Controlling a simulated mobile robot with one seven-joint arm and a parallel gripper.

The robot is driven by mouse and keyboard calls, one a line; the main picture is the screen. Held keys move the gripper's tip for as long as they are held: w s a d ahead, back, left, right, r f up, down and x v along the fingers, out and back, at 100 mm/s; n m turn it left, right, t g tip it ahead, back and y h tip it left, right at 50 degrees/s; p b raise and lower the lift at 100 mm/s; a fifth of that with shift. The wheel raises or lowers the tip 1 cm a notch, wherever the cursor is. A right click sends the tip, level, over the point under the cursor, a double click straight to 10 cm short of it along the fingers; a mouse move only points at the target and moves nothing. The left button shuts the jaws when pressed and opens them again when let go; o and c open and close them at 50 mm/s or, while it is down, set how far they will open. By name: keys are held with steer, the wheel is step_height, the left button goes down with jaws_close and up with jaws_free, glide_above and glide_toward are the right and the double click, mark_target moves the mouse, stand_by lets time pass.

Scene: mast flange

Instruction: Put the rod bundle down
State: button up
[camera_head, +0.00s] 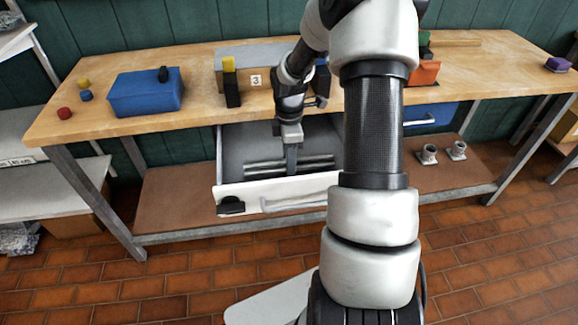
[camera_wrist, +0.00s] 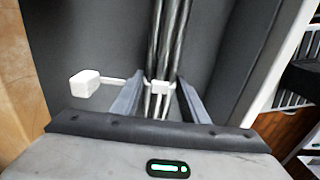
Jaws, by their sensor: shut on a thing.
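The rod bundle (camera_head: 262,167) is several grey metal rods lying lengthwise across the inside of the open drawer (camera_head: 232,150). In the wrist view the bundle (camera_wrist: 172,32) runs up between the fingers, bound by a white tie with a white tag (camera_wrist: 85,83) sticking out to the left. My gripper (camera_head: 291,165) reaches down into the drawer and is shut on the bundle. It also shows in the wrist view (camera_wrist: 160,85), one finger on each side of the rods. I cannot tell whether the rods touch the drawer floor.
The drawer front (camera_head: 285,193) stands out below the wooden workbench (camera_head: 200,62). A blue box (camera_head: 145,95), small coloured blocks and an orange piece (camera_head: 424,74) are on the bench. Metal fittings (camera_head: 428,153) stand on the lower shelf. My arm hides part of the drawer's right side.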

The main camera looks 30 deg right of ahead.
steer(key=shift+f, duration=1.2)
steer(key=shift+f+b, duration=0.15)
steer(key=shift+b, duration=0.15)
steer(key=o, duration=1.5)
step_height(320, 180, up, 12)
steer(key=p, duration=0.3)
